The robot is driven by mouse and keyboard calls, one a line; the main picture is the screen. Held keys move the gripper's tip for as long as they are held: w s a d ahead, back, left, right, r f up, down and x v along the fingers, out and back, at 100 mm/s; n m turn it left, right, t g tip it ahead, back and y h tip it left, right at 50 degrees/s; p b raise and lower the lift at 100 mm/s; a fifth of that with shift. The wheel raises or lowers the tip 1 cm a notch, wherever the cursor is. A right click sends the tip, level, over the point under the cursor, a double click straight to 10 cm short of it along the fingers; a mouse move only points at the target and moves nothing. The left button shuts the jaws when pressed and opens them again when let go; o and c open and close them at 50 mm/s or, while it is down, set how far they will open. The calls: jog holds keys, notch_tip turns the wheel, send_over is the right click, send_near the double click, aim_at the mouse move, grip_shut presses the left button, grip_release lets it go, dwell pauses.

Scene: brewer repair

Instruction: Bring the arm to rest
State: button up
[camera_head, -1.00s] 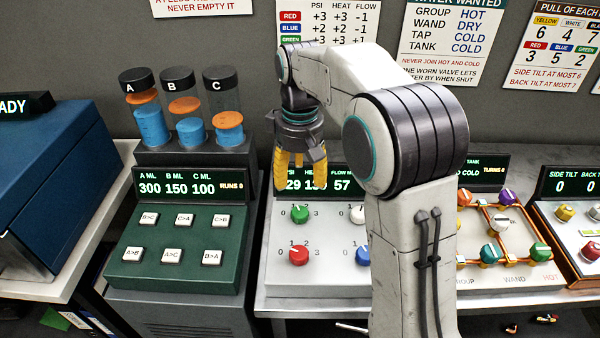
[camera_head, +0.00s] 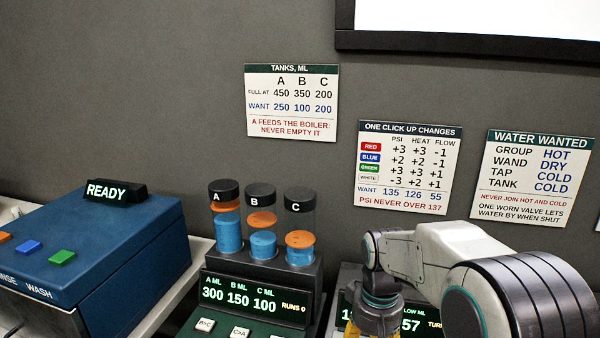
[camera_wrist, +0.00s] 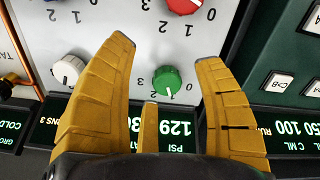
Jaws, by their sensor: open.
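My arm shows at the lower right of the head view, bent over the panel with the PSI, heat and flow display. My gripper (camera_wrist: 165,75) is open and empty in the wrist view, its yellow fingers spread apart. A green knob (camera_wrist: 167,81) shows between the fingers, with a red knob (camera_wrist: 184,5) beyond it and a white knob (camera_wrist: 68,70) beside the left finger. I cannot tell how far above the panel the fingertips are. In the head view the gripper's top (camera_head: 376,318) shows at the bottom edge and its fingertips are cut off.
The tank unit (camera_head: 255,280) stands left of my arm, reading 300, 150, 100. A blue box (camera_head: 110,235) with a READY sign (camera_head: 116,191) stands further left. Wall cards, including the tanks card (camera_head: 291,103), hang behind. The air above the tank unit is clear.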

jog(key=s+d+r+t, duration=0.2)
jog(key=s+r, duration=0.1)
jog(key=s, duration=0.6)
jog(key=s+d+r+m+t, duration=0.1)
jog(key=s+d+r+t, duration=0.1)
jog(key=s, duration=0.8)
jog(key=shift+s+r+m, duration=0.15)
jog(key=shift+r+m, duration=0.15)
jog(key=shift+r, duration=0.1)
dwell(0.9)
